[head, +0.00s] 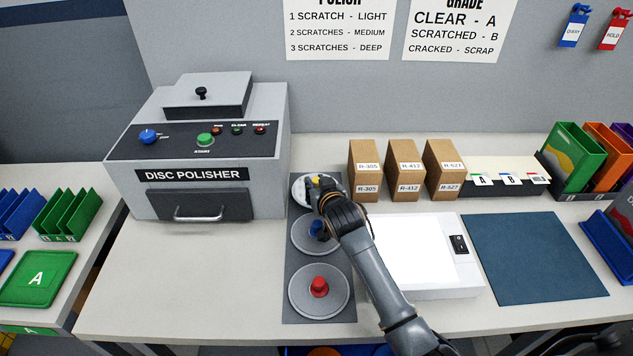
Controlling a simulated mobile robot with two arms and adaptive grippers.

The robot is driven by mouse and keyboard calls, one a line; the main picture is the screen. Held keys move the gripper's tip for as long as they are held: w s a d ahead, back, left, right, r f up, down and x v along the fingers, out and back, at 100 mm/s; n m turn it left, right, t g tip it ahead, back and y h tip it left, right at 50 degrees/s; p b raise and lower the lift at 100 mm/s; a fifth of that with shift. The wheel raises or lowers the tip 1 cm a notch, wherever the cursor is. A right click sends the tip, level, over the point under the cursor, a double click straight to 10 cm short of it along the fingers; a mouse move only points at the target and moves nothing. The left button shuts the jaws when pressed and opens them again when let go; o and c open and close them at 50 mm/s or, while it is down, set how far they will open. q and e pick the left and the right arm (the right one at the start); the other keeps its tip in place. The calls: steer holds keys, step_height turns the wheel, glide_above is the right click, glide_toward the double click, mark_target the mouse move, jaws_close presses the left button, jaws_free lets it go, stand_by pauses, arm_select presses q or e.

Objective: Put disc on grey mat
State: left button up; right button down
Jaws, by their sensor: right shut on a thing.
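Three round grey discs with coloured knobs lie in a column on a dark grey mat (291,270) in the middle of the bench. The far one is a yellow-knobbed disc (299,193). The middle one is a blue-knobbed disc (303,240), partly covered by my right arm. The near one is a red-knobbed disc (303,297). My right gripper (318,184) is over the far end of the mat, shut on the yellow-knobbed disc at its knob. Its fingers hide part of that disc, and I cannot tell whether the disc touches the mat. My left gripper is not in view.
The disc polisher (205,150) stands left of the mat. Brown boxes (404,170) stand behind a white light panel (440,262) on the right. A flat blue mat (538,258) lies further right. The bench front left is clear.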

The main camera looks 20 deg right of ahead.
steer(key=shift+s+f, duration=0.15)
steer(key=shift+f, duration=0.5)
steer(key=c, duration=1.3)
jaws_free()
steer(key=shift+f, duration=0.1)
steer(key=shift+o, duration=0.6)
steer(key=shift+s+f+b, duration=0.1)
steer(key=shift+f+b, duration=0.05)
steer(key=shift+b, duration=0.15)
steer(key=shift+r, duration=0.25)
steer(key=v, duration=0.4)
steer(key=r+v, duration=0.1)
steer(key=v, duration=0.7)
steer(key=shift+w+r, duration=0.2)
